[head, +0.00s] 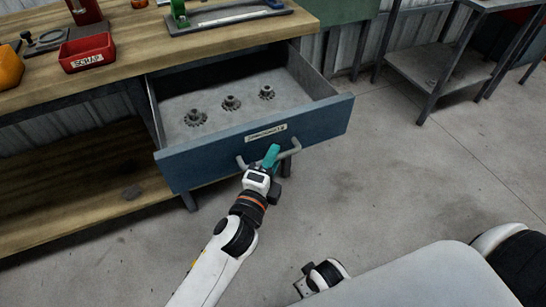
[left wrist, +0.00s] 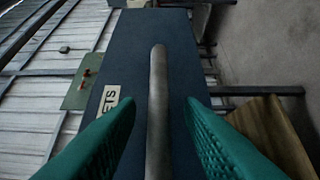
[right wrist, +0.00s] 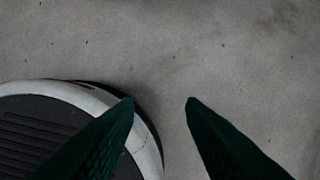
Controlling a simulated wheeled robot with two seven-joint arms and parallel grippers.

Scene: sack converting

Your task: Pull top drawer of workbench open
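The top drawer (head: 205,165) of the workbench (head: 140,52) stands pulled well out, with its blue front facing me. A grey bar handle (head: 295,147) runs across the front below a pale label (head: 266,133). My left gripper (head: 271,156) is at the handle. In the left wrist view the handle (left wrist: 158,100) lies between its two teal fingers, with a visible gap on each side. My right gripper (right wrist: 160,103) is open and empty over the floor, low in the head view, with its fingertips apart.
Three metal gears (head: 231,102) sit in the drawer. A red bin (head: 87,53) and a dark tray (head: 230,15) are on the worktop. A metal shelf table (head: 440,68) stands at the back right. The concrete floor (head: 420,170) right of the drawer is clear.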

